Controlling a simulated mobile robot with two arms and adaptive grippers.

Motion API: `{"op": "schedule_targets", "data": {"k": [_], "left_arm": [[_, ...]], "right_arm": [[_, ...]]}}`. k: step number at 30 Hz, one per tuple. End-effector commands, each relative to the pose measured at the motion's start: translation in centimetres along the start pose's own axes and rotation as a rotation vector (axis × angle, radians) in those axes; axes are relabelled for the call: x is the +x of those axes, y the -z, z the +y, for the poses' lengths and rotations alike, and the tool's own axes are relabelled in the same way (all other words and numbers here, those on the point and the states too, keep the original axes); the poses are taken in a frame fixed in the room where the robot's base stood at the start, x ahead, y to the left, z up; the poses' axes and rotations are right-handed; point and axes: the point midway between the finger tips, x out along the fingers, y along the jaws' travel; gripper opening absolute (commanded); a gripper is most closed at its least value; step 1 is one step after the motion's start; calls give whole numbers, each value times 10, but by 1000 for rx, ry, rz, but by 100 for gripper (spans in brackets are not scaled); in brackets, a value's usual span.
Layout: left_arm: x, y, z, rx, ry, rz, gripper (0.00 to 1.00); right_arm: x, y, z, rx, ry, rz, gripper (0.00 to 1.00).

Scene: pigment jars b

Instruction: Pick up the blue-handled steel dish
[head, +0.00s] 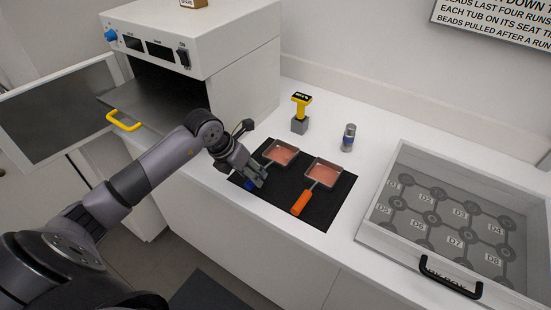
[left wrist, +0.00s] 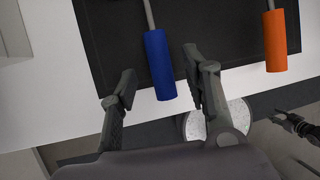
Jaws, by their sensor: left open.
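The blue-handled steel dish (head: 281,153) lies on a black mat (head: 325,217), with reddish beads or powder in its square pan. Its handle points toward the mat's front left. In the head view my left gripper (head: 256,177) is over the handle and hides much of it. In the left wrist view the blue handle (left wrist: 160,66) lies between the spread fingers of my left gripper (left wrist: 161,75), with gaps at both sides. It is open and not holding the handle. A dark gripper, apparently my right one (left wrist: 297,123), shows small at the right edge.
A similar dish (head: 325,172) with an orange handle (head: 303,202) lies just right on the mat. Behind stand a yellow-topped tool on a grey block (head: 300,125) and a small jar (head: 348,138). A drawer (head: 402,237) is right; an open oven (head: 180,55) is left.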

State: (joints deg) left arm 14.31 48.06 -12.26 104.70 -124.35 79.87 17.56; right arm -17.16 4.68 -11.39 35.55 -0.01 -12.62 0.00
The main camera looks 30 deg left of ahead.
Motion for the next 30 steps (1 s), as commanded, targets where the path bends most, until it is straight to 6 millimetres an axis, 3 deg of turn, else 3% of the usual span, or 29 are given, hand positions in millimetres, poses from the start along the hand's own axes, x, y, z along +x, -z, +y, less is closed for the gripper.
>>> {"op": "schedule_targets", "data": {"k": [2,6,15,30], "left_arm": [[9,-2,-3,-5,5,3,44],[28,-1,-1,-3,3,1,44],[34,-1,-1,0,1,-1,44],[34,-1,-1,-1,1,-1,10]], "right_arm": [[-13,1,0,0,0,0,40],[-16,1,0,0,1,0,40],[-15,2,-2,-1,2,0,40],[-15,2,-4,0,5,0,40]]}}
